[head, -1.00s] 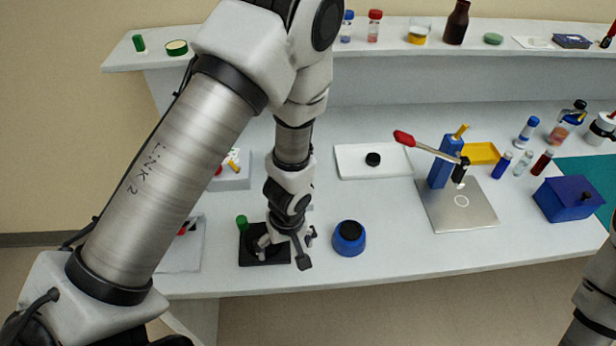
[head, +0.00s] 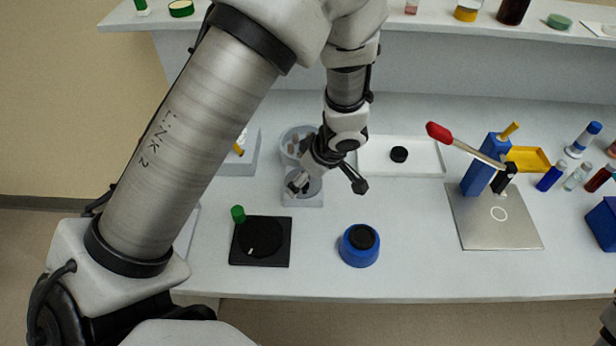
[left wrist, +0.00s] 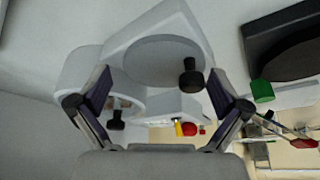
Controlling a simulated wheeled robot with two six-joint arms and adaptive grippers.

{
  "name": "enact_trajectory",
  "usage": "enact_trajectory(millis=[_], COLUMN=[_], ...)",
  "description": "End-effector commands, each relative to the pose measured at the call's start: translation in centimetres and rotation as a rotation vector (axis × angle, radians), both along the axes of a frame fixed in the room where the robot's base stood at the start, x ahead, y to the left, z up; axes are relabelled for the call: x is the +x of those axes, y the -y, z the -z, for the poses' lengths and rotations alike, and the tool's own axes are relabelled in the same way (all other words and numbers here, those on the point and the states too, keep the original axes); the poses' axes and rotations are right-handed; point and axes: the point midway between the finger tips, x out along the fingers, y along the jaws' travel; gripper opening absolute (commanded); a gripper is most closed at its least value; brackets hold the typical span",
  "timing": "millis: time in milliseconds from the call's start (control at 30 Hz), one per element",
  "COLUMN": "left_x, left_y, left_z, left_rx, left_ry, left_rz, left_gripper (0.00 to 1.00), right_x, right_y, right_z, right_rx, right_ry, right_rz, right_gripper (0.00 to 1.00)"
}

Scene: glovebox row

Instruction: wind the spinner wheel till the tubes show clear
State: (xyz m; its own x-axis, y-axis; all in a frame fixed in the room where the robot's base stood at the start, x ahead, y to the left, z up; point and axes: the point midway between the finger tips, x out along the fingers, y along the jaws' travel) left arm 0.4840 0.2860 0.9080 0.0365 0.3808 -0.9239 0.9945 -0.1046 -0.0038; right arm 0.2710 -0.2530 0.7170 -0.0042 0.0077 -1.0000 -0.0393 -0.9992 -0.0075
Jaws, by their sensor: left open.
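A pale grey spinner stands behind the black plate. Its flat round wheel (head: 312,188) is partly covered by my left gripper (head: 328,186). Behind the wheel is a bowl (head: 290,131) with several brownish-pink tubes (head: 297,146). In the left wrist view the wheel (left wrist: 150,62) carries an upright black knob (left wrist: 192,78). The bowl (left wrist: 133,98) lies lower left, with a second black knob (left wrist: 116,120). My left gripper (left wrist: 158,75) is open, with the wheel between its spread fingers in that view. It appears empty; contact cannot be told.
A black plate with a turntable (head: 262,237) and green knob (head: 238,213) sits front left. A blue pot (head: 360,253) is front right of the spinner. A white tray (head: 425,170) and a red-handled lever press (head: 480,165) stand right. The front strip between is clear.

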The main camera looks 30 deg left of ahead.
Motion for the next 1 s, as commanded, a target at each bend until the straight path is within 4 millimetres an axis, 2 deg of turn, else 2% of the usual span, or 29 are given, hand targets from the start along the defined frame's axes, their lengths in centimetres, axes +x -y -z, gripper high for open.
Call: enact_trajectory(millis=[133, 167, 300, 333, 367, 767, 1000], left_x=[0.0, 0.0, 0.0, 0.0, 0.0, -0.2, -0.3], left_y=[0.0, 0.0, 0.0, 0.0, 0.0, 0.0, 0.0], left_z=[-0.1, -0.1, -0.1, 0.0, 0.0, 0.3, 0.7], left_rx=[0.000, 0.000, 0.000, 0.000, 0.000, -0.001, -0.003], left_ry=[0.000, 0.000, -0.001, -0.001, -0.001, -0.005, -0.006], left_rz=[0.000, 0.000, 0.001, 0.001, 0.001, 0.001, 0.032], left_gripper=[1.00, 0.93, 0.43, 0.34, 0.32, 0.27, 0.26], right_x=[0.0, 0.0, 0.0, 0.0, 0.0, 0.0, 0.0], right_y=[0.0, 0.0, 0.0, 0.0, 0.0, 0.0, 0.0], right_z=[-0.1, -0.1, -0.1, -0.1, 0.0, 0.1, 1.2], right_rx=[0.000, 0.000, 0.000, 0.000, 0.000, 0.000, 0.000], right_ry=[0.000, 0.000, -0.001, 0.000, 0.000, 0.000, 0.000], right_rz=[0.000, 0.000, 0.000, 0.000, 0.000, 0.000, 0.000], right_gripper=[0.00, 0.00, 0.00, 0.00, 0.00, 0.00, 0.00])
